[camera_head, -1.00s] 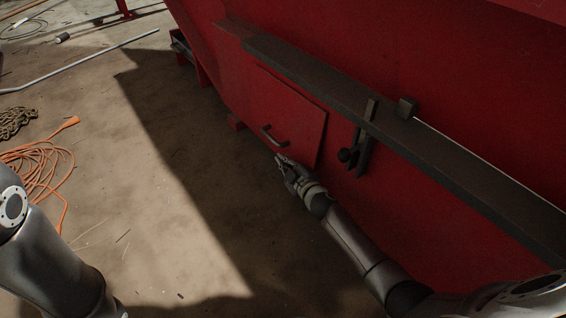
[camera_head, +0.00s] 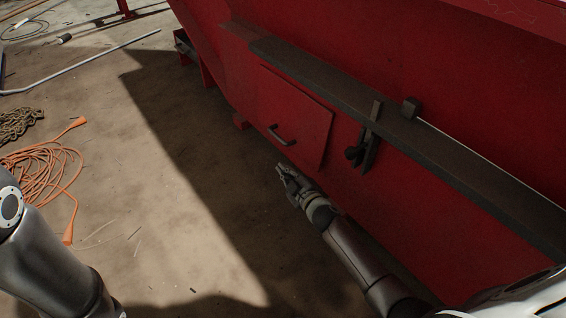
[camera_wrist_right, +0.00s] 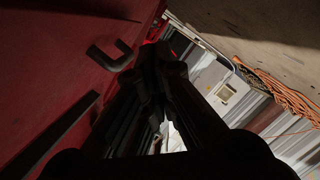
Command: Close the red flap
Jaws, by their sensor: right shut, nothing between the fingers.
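The red flap (camera_head: 297,117) is a flat panel on the side of the red machine. It lies nearly flush with the wall, and its lower right edge casts a thin shadow; I cannot tell if it is fully flat. Its dark handle (camera_head: 282,136) is near its lower edge and also shows in the right wrist view (camera_wrist_right: 108,62). My right gripper (camera_head: 281,171) is shut and empty, apart from the handle and below it. Its dark fingers fill the middle of the right wrist view (camera_wrist_right: 155,55). My left gripper is out of frame.
A dark latch lever (camera_head: 363,146) is on the wall right of the flap. A long dark ledge (camera_head: 345,88) runs above it. An orange cable (camera_head: 45,175) and a chain (camera_head: 18,122) lie on the floor at left. The floor left of the flap is clear.

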